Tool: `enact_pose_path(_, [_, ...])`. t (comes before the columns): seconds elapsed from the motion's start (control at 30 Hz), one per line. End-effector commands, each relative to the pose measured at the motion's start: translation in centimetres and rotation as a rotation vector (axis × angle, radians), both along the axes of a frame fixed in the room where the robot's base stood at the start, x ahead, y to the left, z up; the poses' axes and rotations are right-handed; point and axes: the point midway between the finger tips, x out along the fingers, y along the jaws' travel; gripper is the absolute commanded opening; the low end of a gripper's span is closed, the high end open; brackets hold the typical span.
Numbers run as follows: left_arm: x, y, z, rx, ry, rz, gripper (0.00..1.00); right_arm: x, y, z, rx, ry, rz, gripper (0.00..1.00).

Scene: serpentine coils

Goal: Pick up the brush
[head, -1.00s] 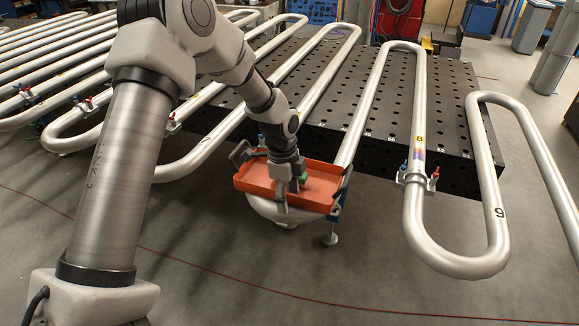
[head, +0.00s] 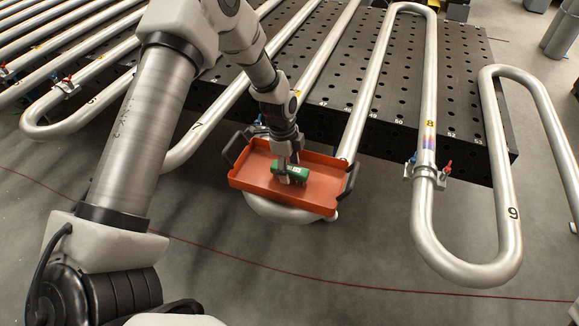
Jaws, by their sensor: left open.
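The brush (head: 297,172) looks like a small green block with a pale part below it. It lies in an orange tray (head: 322,188) with dark handles, near the tray's middle. My left gripper (head: 284,178) points down into the tray, with its fingers at the left part of the brush. The jaws are open, and the fingers partly hide the brush. I cannot tell whether they touch it. My right gripper is not in view.
The tray rests on a pale rounded support (head: 277,211) by the edge of a black perforated table (head: 340,85). Silver serpentine pipes (head: 428,215) lie over the table and overhang it to both sides. Grey floor in front is clear, crossed by a thin red line.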

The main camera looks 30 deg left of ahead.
Motion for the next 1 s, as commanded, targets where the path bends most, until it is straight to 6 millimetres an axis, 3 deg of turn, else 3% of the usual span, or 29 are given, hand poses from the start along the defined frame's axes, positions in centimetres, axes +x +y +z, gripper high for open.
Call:
enact_pose_path(0.27, [0.1, -0.1, -1.1, 0.000, -0.001, 0.000, 0.67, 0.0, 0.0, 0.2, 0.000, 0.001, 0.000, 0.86])
enact_pose_path(0.33, [0.0, -0.1, -1.1, 0.000, -0.001, 0.000, 0.49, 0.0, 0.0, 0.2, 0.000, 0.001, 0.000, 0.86])
enact_pose_path(0.47, [0.0, -0.1, -1.1, 0.000, -0.001, 0.000, 0.03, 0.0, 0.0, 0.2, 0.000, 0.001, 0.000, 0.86])
enact_pose_path(0.5, [0.0, -0.1, -1.1, 0.000, -0.001, 0.000, 0.00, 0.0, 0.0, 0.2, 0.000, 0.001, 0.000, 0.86])
enact_pose_path(0.83, [0.0, -0.1, -1.0, 0.000, -0.001, 0.000, 0.00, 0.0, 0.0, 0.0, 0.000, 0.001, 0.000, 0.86])
enact_pose_path(1.0, [0.1, -0.1, 0.0, 0.000, -0.003, 0.000, 0.00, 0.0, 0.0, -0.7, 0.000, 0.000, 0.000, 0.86])
